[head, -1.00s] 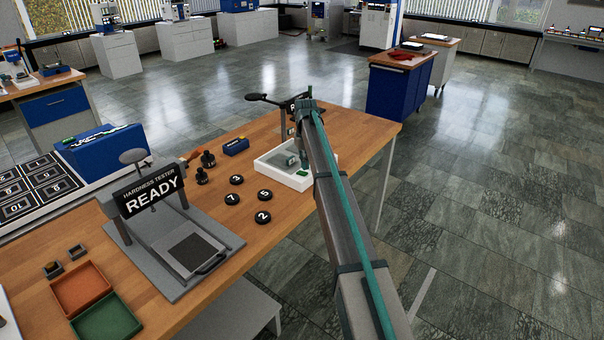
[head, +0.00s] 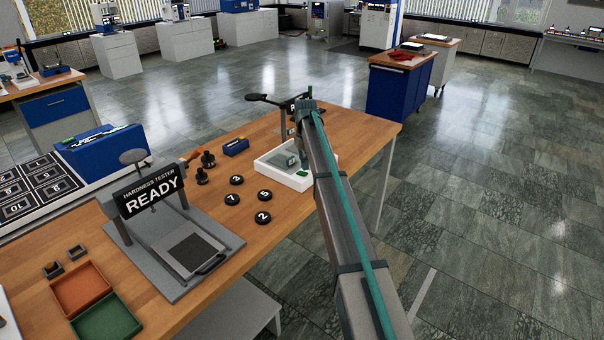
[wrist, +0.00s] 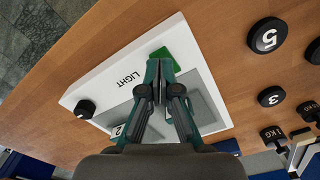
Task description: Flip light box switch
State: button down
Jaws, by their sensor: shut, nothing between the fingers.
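The light box (head: 290,180) is a white, low box on the wooden bench, partly hidden by my arm in the head view. In the wrist view the light box (wrist: 200,60) shows the word LIGHT, a black knob (wrist: 85,109) at one corner and grey panels.
Numbered black discs (head: 233,198) lie left of the box. The hardness tester (head: 150,190) with a READY sign stands further left. A stand with a dark round-ended arm (head: 265,98) rises behind the box. The bench's right end (head: 375,130) is clear.

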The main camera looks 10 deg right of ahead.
aim_at(305, 173)
jog(key=shift+f+b, duration=0.3)
jog(key=shift+f, duration=1.1)
dwell(0.8)
jog(key=shift+r, duration=0.15)
jog(key=shift+r+p, duration=1.75)
jog(key=shift+r, duration=1.65)
